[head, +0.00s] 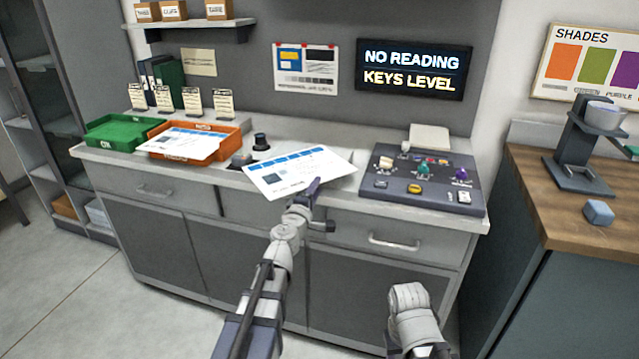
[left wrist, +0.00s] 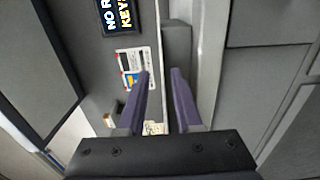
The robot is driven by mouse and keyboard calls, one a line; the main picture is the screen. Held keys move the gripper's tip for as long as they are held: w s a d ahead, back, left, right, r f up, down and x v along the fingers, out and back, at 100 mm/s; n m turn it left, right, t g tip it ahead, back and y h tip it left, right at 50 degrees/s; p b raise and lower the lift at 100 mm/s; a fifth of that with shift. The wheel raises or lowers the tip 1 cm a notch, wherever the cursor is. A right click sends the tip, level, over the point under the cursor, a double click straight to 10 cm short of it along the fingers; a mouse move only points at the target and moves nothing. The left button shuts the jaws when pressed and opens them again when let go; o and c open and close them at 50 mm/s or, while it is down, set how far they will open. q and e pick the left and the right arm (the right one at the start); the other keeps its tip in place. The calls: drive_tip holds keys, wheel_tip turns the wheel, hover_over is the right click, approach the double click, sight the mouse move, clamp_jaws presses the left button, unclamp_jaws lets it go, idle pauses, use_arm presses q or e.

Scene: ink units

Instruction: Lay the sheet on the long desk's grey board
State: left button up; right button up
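A white sheet with a blue header strip (head: 290,170) is over the long desk's front part, seen at a slant. My left gripper (head: 314,187) is at its near right edge, one dark finger overlapping it, and appears shut on it. In the left wrist view the two fingers (left wrist: 161,85) have a narrow gap, with a thin pale line between them that may be the sheet edge-on. A grey board with knobs and buttons (head: 437,190) lies on the desk to the right. A pale patch under the sheet's right edge is mostly hidden. My right gripper is not visible.
An orange tray (head: 234,144) holding another sheet (head: 185,143) and a green tray (head: 112,132) stand on the left. Dark knobs (head: 261,141) stand behind the sheet. A lit sign (head: 413,70) is on the wall. A wooden counter (head: 535,205) stands at the right.

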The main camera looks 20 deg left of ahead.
use_arm(q)
drive_tip(key=s, duration=0.7)
drive_tip(key=shift+s, duration=0.25)
drive_tip(key=shift+a, duration=0.1)
